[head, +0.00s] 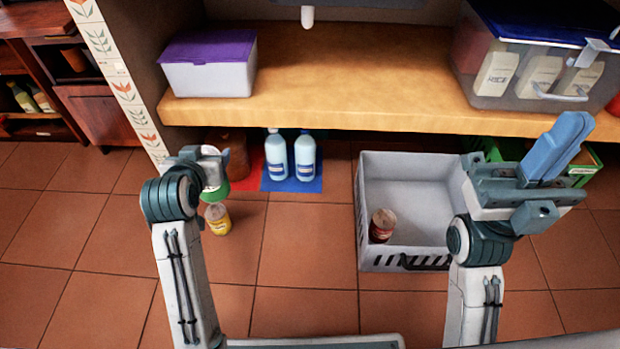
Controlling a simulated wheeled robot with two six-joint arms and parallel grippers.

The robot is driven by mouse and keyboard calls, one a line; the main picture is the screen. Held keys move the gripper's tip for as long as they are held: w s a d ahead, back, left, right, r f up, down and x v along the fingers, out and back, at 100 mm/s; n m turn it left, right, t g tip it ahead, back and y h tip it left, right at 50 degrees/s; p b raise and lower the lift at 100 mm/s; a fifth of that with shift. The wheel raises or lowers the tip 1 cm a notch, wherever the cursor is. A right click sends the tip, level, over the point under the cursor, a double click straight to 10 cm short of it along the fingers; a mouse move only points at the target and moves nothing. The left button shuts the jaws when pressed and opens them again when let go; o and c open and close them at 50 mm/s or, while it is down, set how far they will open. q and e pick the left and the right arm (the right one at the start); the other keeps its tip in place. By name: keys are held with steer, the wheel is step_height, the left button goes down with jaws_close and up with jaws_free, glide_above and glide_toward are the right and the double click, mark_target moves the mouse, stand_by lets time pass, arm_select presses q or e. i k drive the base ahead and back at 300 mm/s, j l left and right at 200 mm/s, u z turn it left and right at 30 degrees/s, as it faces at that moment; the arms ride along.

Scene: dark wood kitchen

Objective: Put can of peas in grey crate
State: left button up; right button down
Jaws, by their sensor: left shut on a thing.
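My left gripper (212,160) is shut on a green and white can, which I take for the can of peas (216,190). The gripper partly hides the can, and its label cannot be read. The grey crate (415,262) stands on the floor right of centre, with its open top up. A reddish-brown can (382,226) stands inside it at the front left. My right gripper (556,160) is in front of the crate's right side and hides part of it. Whether its fingers are apart is unclear.
A yellow can (217,219) stands on the floor just below the held can. Two white-blue bottles (304,158) stand on a blue mat (292,186) under the wooden shelf (330,80). A green crate (585,165) is at the right. Floor between yellow can and grey crate is clear.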

mark_target(432, 231)
steer(key=z, duration=1.45)
steer(key=i+j+z, duration=0.25)
steer(key=i+z, duration=0.15)
steer(key=i, duration=0.05)
